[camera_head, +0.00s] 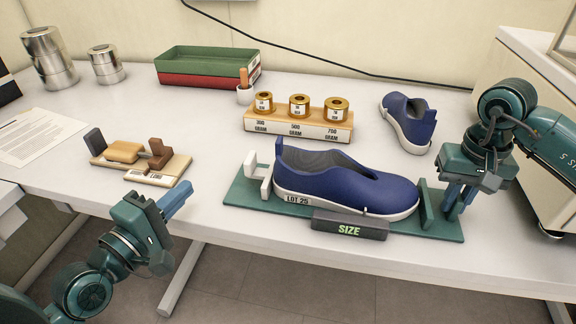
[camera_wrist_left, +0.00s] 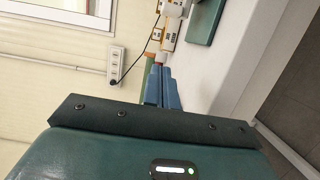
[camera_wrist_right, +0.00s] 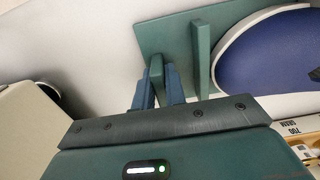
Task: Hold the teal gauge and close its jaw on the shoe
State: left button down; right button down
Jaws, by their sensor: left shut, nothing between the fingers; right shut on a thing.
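The blue shoe (camera_head: 345,187) with a white sole marked LOT 25 lies on the teal gauge (camera_head: 244,196), its heel at the white stop (camera_head: 260,178). An upright teal jaw plate (camera_head: 426,204) stands by the toe; it also shows in the right wrist view (camera_wrist_right: 201,62). I cannot tell if it touches the sole. My right gripper (camera_head: 454,207) is shut on a teal post (camera_wrist_right: 156,75) beyond the plate, at the gauge's right end. My left gripper (camera_head: 182,196) is shut and empty, in front of the table, left of the gauge.
A dark SIZE sign (camera_head: 349,226) sits at the gauge's front edge. Behind are a wooden weight stand (camera_head: 297,127) and a second blue shoe (camera_head: 408,120). A wooden fixture (camera_head: 140,158) lies left. Green and red trays (camera_head: 208,66) and metal cylinders (camera_head: 49,57) stand at the back.

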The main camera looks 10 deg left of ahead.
pick_arm(q)
jog(key=x, duration=0.9)
jog(key=shift+r, duration=0.1)
jog(key=d, duration=0.3)
jog(key=shift+w+d, duration=0.1)
jog(key=shift+d, duration=0.45)
jog(key=shift+d, duration=0.7)
pick_arm(e)
jog(key=shift+a, duration=0.1)
pick_arm(q)
jog(key=shift+a, duration=0.5)
jog(key=a, duration=0.3)
jog(key=shift+a, duration=0.2)
jog(key=v, duration=1)
